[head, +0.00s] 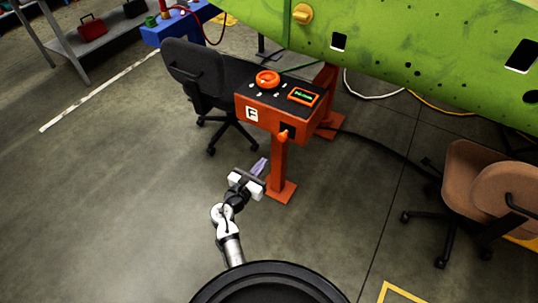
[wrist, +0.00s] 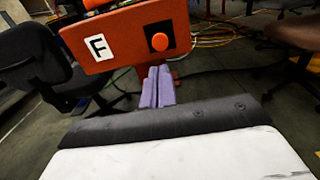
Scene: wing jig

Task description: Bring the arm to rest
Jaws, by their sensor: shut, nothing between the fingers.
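My arm reaches forward from the bottom of the head view, low in front of an orange stand. My gripper (head: 260,166) has purple fingers and is shut with nothing between them. In the wrist view the purple fingers (wrist: 158,87) lie side by side, in front of the stand's post. The orange stand (head: 259,114) bears a white panel marked F (head: 252,114). An orange knob on its front (head: 283,136) also shows in the wrist view (wrist: 160,42). I cannot tell the exact gap between the fingers and the stand; no contact is visible.
On the stand's dark top are an orange ring (head: 267,78) and a small display (head: 303,96). A black chair (head: 195,68) stands left of it, a brown chair (head: 475,178) to the right. A green wing panel (head: 400,35) hangs behind. Floor at the left is clear.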

